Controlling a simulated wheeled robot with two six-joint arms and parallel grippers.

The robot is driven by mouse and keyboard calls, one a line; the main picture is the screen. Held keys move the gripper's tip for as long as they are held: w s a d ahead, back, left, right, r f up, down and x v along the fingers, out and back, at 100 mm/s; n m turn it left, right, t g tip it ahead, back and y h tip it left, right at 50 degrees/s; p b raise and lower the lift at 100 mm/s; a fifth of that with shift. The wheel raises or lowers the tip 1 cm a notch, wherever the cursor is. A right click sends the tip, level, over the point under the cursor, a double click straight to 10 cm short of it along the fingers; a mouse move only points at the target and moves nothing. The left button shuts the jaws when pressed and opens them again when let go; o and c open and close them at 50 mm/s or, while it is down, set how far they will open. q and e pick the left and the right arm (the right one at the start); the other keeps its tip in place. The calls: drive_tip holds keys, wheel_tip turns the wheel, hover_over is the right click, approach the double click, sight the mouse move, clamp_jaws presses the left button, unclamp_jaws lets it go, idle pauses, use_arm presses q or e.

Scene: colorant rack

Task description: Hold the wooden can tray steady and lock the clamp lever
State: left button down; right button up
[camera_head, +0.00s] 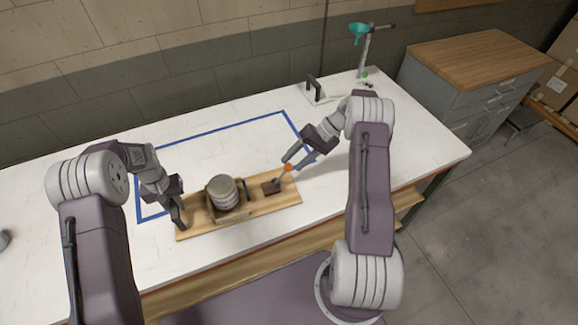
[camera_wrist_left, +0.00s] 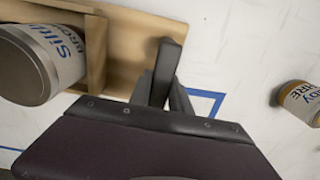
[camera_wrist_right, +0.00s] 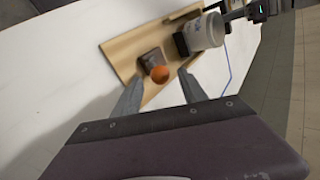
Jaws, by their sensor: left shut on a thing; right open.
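The wooden can tray (camera_head: 262,205) is a long pale board lying on the white table. A pale paint can (camera_head: 224,191) stands in a wooden frame on it; the can also shows in the left wrist view (camera_wrist_left: 42,62). My right gripper (camera_head: 292,161) is open at the knob. In the right wrist view the knob (camera_wrist_right: 160,74) appears between the spread fingertips; contact cannot be told.
Blue tape (camera_head: 220,130) marks a rectangle on the table behind the tray. A stand with a teal funnel (camera_head: 360,31) and a black-handled object (camera_head: 313,88) are at the back right. Another can (camera_wrist_left: 302,100) stands off to the left of the tray. A wood-topped cabinet (camera_head: 480,60) stands beyond.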

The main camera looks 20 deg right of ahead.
use_arm(q)
drive_tip(key=c, duration=1.1)
unclamp_jaws()
drive_tip(key=shift+d, duration=0.1)
use_arm(e)
drive_tip(key=v, duration=0.8)
drive_tip(key=shift+d+r, duration=0.2)
drive_tip(key=shift+d, duration=0.05)
use_arm(q)
wheel_tip(320, 180, up, 12)
